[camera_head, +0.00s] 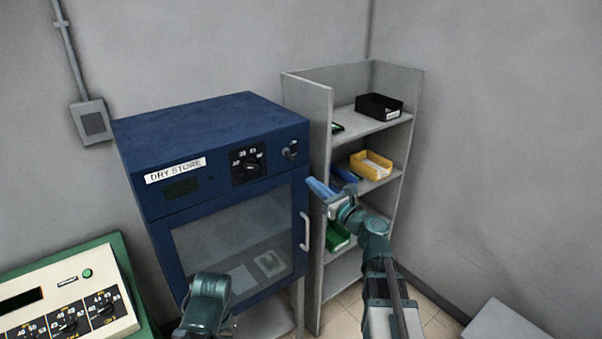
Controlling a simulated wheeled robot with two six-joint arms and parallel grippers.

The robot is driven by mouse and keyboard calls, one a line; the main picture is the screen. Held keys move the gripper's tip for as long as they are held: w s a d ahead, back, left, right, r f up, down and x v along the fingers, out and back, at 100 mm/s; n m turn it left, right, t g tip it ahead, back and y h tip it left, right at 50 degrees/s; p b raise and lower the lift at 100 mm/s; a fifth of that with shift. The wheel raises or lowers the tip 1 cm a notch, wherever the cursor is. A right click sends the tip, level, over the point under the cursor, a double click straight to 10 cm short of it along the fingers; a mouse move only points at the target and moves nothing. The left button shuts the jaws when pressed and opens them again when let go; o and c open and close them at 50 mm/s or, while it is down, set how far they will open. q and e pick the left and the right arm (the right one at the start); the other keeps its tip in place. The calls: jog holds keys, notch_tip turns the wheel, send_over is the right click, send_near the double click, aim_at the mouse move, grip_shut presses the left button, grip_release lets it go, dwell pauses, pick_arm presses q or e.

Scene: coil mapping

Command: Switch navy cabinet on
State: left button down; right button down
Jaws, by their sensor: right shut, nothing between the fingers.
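The navy cabinet (215,115), labelled "DRY STORE" (175,170), stands left of centre with its glass door closed. Its front panel has a dark display (181,188), a dial with numbers (248,163) and a small switch (291,151) at the right end. My right gripper (318,187) is shut and empty, below and to the right of the switch, apart from it in the picture, near the door handle (305,231). My left arm (206,303) shows at the bottom in front of the door; its fingers cannot be made out.
A grey shelf unit (308,95) right of the cabinet holds a black bin (378,107), a yellow bin (371,164) and a green bin (337,236). A cream instrument with dials (70,290) sits at lower left. A wall box (92,121) hangs at upper left.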

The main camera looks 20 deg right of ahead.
send_near(286, 160)
jog(key=x, duration=0.5)
jog(key=shift+w+p, duration=0.1)
jog(key=shift+p, duration=0.3)
jog(key=shift+r, duration=0.1)
